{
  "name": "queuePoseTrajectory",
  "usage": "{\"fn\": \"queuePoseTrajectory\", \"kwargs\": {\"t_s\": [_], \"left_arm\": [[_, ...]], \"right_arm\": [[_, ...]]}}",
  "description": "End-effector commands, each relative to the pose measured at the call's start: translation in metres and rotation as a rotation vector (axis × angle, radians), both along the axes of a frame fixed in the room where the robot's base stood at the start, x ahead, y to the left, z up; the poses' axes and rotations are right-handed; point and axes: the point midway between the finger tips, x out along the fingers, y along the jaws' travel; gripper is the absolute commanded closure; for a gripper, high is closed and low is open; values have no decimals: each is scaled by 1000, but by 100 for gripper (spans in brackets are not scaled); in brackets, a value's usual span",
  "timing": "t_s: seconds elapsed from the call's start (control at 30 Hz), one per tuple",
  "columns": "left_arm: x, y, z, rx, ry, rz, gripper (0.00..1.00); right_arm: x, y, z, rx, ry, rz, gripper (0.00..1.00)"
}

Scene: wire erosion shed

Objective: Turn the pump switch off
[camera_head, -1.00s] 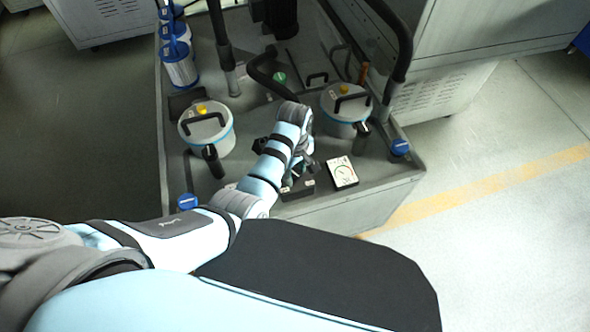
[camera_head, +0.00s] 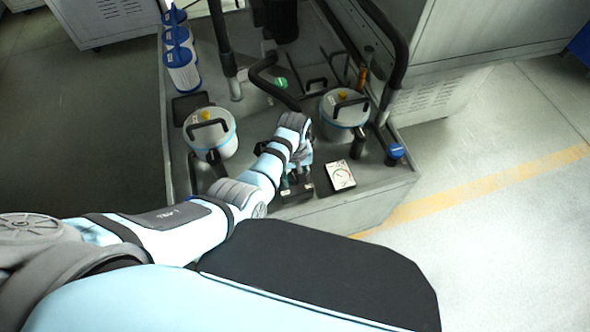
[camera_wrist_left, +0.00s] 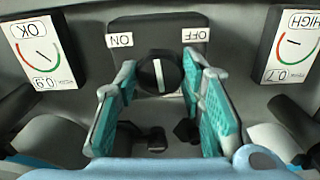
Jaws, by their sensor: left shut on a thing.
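The pump switch is a round black knob with a white line (camera_wrist_left: 160,76) on a dark plate (camera_wrist_left: 150,26) marked ON and OFF, upside down in the left wrist view. There ON is at the left and OFF at the right. The white line runs nearly straight up the picture, its upper end leaning slightly left. My left gripper (camera_wrist_left: 161,92) has its teal pads either side of the knob, shut on it. In the head view my left gripper (camera_head: 298,172) is over the switch box (camera_head: 297,194), hiding the knob. My right gripper is out of view.
A gauge marked OK (camera_wrist_left: 41,50) and one marked HIGH (camera_wrist_left: 290,46) flank the switch. The head view shows one gauge (camera_head: 340,176) close beside my gripper. Grey canisters (camera_head: 209,135) (camera_head: 344,112), black hoses (camera_head: 275,85) and a blue-capped fitting (camera_head: 395,152) stand around.

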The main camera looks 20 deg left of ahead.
Motion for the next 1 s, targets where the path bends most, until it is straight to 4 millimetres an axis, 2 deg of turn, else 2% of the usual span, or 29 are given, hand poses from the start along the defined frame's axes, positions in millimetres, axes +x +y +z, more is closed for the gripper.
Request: {"fn": "queuePoseTrajectory", "kwargs": {"t_s": [0.1,0.5,0.7,1.0], "left_arm": [[0,0,4,0,0,-108,92],[1,1,2,1,-2,-451,92],[1,2,1,1,-3,-562,92],[2,2,1,1,-5,-635,92]], "right_arm": [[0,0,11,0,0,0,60],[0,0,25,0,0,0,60],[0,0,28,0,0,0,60],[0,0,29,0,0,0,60]]}}
